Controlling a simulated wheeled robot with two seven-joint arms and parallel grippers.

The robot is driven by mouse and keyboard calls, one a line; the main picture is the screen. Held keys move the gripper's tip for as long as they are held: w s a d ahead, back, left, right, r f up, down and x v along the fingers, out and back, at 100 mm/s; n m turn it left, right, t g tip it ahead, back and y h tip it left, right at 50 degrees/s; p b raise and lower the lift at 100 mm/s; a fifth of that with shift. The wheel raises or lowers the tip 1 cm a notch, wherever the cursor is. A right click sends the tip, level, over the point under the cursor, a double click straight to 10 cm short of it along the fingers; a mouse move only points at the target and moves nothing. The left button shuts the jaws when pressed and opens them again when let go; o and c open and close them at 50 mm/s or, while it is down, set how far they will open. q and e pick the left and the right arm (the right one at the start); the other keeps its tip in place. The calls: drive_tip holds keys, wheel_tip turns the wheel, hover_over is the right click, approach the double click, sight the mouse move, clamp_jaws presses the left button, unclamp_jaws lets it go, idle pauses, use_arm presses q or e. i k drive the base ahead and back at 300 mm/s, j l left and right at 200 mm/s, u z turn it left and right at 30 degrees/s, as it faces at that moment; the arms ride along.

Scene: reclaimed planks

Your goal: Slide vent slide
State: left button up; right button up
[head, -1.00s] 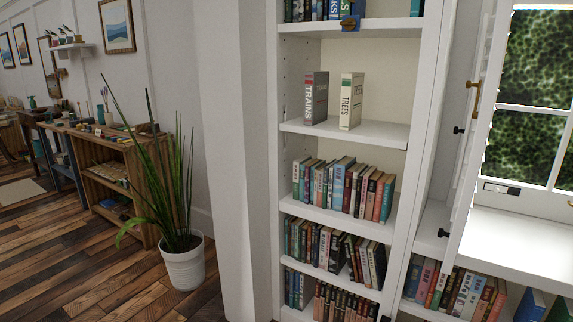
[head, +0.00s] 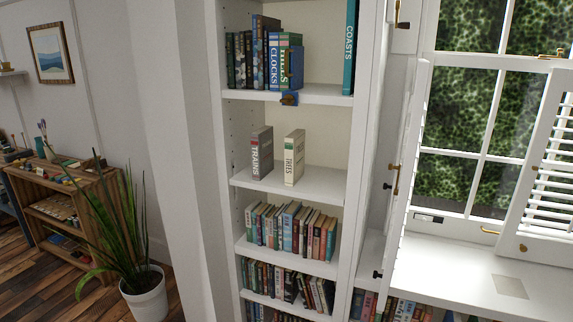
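A small pale strip with a dark part (head: 428,218) sits low on the window frame, near its left corner. It may be the vent slide, but it is too small to tell how its slide stands. The window (head: 470,110) has white bars with green foliage behind. Neither of my grippers shows in the head view.
An open white shutter panel (head: 409,165) stands left of the window, and a louvred shutter (head: 553,170) stands at the right. The white sill counter (head: 455,270) is mostly clear. A tall bookcase (head: 362,150) and a potted plant (head: 147,298) are to the left.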

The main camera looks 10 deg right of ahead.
sight(424, 217)
drive_tip(key=i+j, duration=0.15)
drive_tip(key=j, duration=0.2)
drive_tip(key=i+j+z, duration=0.1)
drive_tip(key=j, duration=0.2)
drive_tip(key=i+j, duration=0.1)
drive_tip(key=j, duration=0.25)
drive_tip(key=z, duration=1.45)
drive_tip(key=l+u, duration=0.45)
drive_tip(key=l, duration=1.5)
drive_tip(key=i+l, duration=0.2)
drive_tip(key=l, duration=0.2)
drive_tip(key=i+l, duration=0.45)
drive_tip(key=l, duration=0.3)
drive_tip(key=i+l, duration=0.2)
drive_tip(key=l, duration=0.15)
